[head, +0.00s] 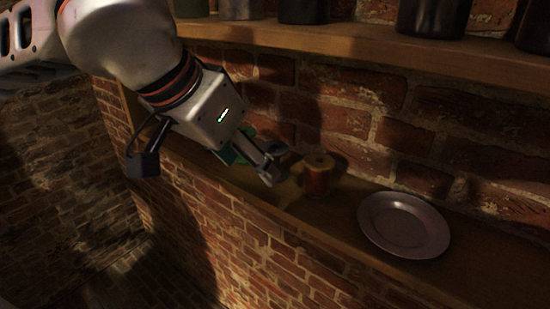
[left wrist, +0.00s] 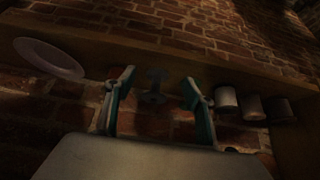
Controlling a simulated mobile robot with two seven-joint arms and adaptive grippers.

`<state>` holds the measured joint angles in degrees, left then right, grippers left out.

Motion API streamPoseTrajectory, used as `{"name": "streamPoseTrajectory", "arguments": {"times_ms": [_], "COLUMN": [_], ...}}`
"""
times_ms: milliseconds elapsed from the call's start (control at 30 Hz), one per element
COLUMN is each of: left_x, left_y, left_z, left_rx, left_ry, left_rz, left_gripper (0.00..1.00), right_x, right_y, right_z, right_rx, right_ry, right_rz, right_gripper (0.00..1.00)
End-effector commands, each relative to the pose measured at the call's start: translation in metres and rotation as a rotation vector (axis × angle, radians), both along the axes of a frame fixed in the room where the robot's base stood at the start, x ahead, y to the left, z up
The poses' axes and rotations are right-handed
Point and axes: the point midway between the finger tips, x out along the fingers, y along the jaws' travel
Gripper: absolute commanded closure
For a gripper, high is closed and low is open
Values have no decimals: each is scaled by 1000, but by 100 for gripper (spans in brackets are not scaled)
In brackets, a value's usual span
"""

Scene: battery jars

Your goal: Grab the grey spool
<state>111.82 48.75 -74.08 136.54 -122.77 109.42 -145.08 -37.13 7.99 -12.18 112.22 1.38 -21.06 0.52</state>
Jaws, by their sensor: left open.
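My left gripper (head: 276,166) is over the lower shelf, its jaws open. In the left wrist view its two teal fingers (left wrist: 158,92) stand apart. A small dark grey, waisted shape (left wrist: 154,85) shows between them, beyond the fingertips; it looks like the grey spool, with no contact visible. In the head view I cannot tell this shape from the grey gripper parts. A copper-brown spool (head: 318,176) with a tan top stands upright just right of the gripper. My right gripper is not in view.
A metal plate (head: 404,225) lies on the lower shelf (head: 340,215) to the right; the left wrist view shows it at left (left wrist: 48,58). Several grey cups (left wrist: 226,103) stand at right there. Dark jars (head: 433,16) stand on the upper shelf (head: 350,45). A brick wall backs the shelves.

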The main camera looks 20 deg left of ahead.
Motion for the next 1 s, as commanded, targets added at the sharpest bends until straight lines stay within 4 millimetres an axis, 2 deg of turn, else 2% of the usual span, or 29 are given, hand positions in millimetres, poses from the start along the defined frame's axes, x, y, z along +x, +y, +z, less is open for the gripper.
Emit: {"name": "streamPoseTrajectory", "arguments": {"times_ms": [100, 333, 600, 700, 1000], "left_x": [12, 27, 67, 69, 70], "left_y": [-5, -11, -25, -25, -26], "left_z": [0, 0, -1, -9, -11], "left_rx": [1, -1, 0, 0, 0], "left_ry": [3, 3, 4, 4, 1], "left_rz": [0, -1, 0, -1, -1], "left_gripper": [46, 46, 46, 46, 46], "right_x": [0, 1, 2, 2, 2], "right_y": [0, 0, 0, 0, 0], "right_z": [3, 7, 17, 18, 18], "right_rx": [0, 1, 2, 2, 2], "right_ry": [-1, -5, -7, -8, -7], "right_rz": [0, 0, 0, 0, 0], "right_gripper": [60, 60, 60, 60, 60]}}
